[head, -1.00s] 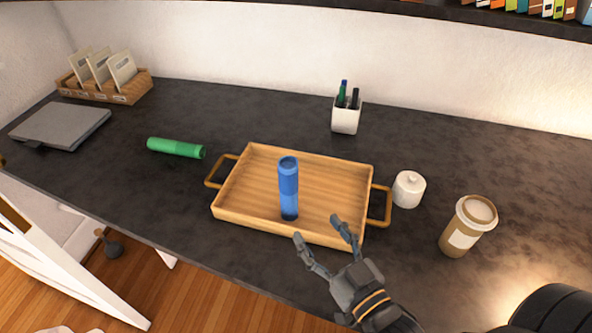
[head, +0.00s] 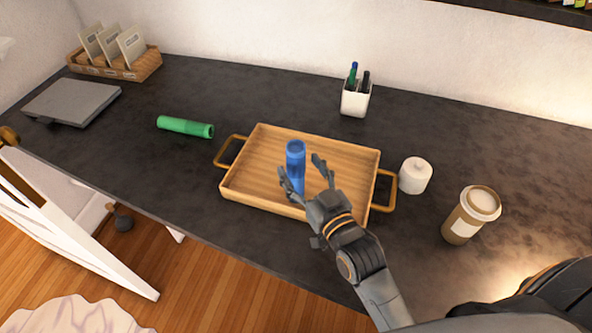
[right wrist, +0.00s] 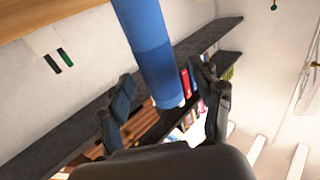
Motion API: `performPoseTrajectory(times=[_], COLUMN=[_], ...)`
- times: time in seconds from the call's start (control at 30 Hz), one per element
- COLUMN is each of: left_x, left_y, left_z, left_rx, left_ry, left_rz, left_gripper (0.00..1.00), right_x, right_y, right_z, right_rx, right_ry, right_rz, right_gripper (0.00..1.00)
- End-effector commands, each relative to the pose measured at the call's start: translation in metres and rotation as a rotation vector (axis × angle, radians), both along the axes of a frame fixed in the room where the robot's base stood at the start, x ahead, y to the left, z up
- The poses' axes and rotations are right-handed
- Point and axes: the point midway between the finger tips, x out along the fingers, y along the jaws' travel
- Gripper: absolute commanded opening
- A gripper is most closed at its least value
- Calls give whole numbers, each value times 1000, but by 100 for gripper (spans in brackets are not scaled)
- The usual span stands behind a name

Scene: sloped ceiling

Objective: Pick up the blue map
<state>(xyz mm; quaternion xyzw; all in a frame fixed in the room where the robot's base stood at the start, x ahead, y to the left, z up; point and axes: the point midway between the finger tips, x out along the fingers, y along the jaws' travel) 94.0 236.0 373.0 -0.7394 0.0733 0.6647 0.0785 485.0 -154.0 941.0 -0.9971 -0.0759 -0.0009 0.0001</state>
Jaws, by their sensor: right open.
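The blue map (head: 296,158) is a rolled blue tube standing upright in the wooden tray (head: 262,134). My right gripper (head: 304,176) is open over the tray's front part, its fingers on the near side of the tube. One fingertip overlaps the tube's lower left in the head view. In the right wrist view the blue map (right wrist: 153,45) shows between the two open fingers (right wrist: 166,92). I cannot tell whether either finger touches it. The tube's lower part is partly hidden. My left gripper is out of view.
A green roll (head: 186,126) lies left of the tray. A pen holder (head: 356,98) stands behind. A grey folder (head: 70,102) and a card box (head: 115,68) are at far left.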

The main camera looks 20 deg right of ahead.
Motion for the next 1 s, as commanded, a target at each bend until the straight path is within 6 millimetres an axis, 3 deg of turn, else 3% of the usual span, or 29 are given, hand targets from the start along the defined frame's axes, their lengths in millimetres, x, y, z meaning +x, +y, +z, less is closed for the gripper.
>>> performPoseTrajectory(times=[0.2, 0.47, 0.73, 0.8, 1.0], left_x=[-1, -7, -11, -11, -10], left_y=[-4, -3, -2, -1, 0], left_z=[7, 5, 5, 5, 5], left_rx=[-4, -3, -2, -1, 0], left_ry=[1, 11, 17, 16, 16], left_rz=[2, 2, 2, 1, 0], left_gripper=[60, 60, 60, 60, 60], right_x=[26, 28, 28, 28, 28], right_y=[4, 4, 4, 4, 4], right_z=[2, 1, 1, 2, 2], right_rx=[0, 0, 0, 0, -1], right_ry=[1, 1, 1, 0, 0], right_rz=[0, 0, 0, 0, 0], right_gripper=[65, 65, 10, 3, 3])
